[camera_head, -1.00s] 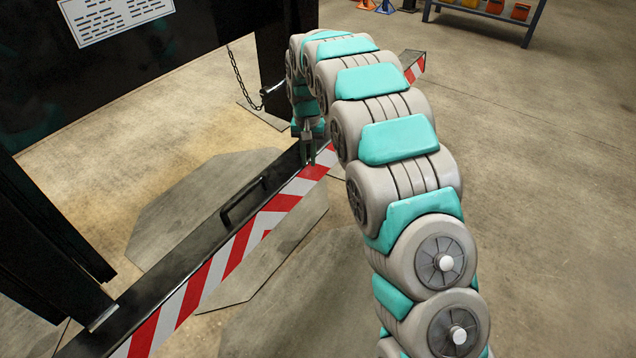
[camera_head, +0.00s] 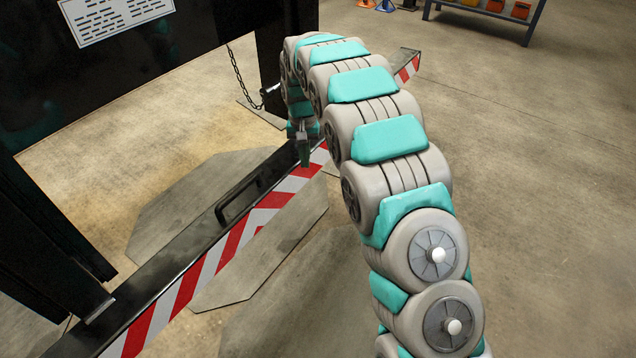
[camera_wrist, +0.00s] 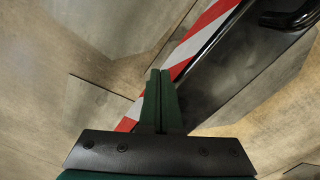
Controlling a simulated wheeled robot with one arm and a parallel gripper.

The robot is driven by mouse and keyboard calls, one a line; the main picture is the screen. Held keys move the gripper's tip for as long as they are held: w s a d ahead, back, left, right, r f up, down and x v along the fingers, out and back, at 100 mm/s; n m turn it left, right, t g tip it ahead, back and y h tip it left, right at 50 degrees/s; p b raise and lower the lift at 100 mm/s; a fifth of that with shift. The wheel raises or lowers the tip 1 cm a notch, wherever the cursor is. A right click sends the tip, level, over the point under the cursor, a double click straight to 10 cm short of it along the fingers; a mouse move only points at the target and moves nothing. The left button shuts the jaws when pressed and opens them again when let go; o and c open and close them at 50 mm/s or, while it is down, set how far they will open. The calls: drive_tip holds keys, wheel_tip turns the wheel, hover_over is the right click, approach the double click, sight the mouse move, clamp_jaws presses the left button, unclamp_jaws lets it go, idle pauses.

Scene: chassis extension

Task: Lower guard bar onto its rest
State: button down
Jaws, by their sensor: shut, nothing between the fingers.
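The guard bar (camera_head: 190,262) is a long black beam with a red-and-white striped face. It runs diagonally from the lower left to its far end (camera_head: 407,66) behind my arm. A black loop handle (camera_head: 240,201) sits on its top. My gripper (camera_head: 304,160) is shut and empty at the bar's striped edge, beyond the handle. In the wrist view its closed fingertips (camera_wrist: 160,73) overlap the stripes, with the handle (camera_wrist: 290,16) at upper right. I cannot tell whether they touch the bar. My arm hides part of the bar, and I cannot make out its rest.
A dark post (camera_head: 283,60) with a hanging chain (camera_head: 240,78) stands behind the bar. A black panel (camera_head: 110,75) and dark upright (camera_head: 50,255) are at left. Octagonal floor plates (camera_head: 180,215) lie under the bar. The floor at right is clear up to a shelf (camera_head: 485,18).

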wheel_tip(320, 180, up, 9)
drive_tip(key=p, duration=0.2)
drive_tip(key=shift+w+f, duration=0.2)
drive_tip(key=shift+w, duration=0.2)
drive_tip(key=shift+a, duration=0.1)
drive_tip(key=s+d+r, duration=0.5)
drive_tip(key=s+d, duration=0.1)
drive_tip(key=s, duration=0.5)
drive_tip(key=s+d+r, duration=0.4)
drive_tip(key=s+d, duration=0.3)
drive_tip(key=s, duration=0.3)
drive_tip(key=s+d+f, duration=0.1)
drive_tip(key=s+d, duration=0.1)
drive_tip(key=s, duration=1.1)
drive_tip(key=s+d+f+n+g, duration=0.1)
drive_tip(key=s+d, duration=0.1)
drive_tip(key=s, duration=1.2)
drive_tip(key=shift+d+f, duration=0.2)
drive_tip(key=shift+f, duration=0.15)
